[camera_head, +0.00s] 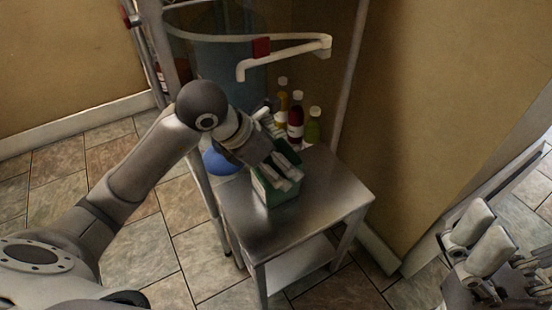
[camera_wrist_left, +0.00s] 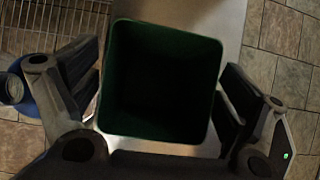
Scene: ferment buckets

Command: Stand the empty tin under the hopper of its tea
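No clearly recognisable tea hopper shows.
The steel table (camera_head: 330,205) has bare top to the right of the tin. A white pipe (camera_head: 300,50) with a red fitting (camera_head: 261,47) hangs above, before a bluish cylinder (camera_head: 230,88).

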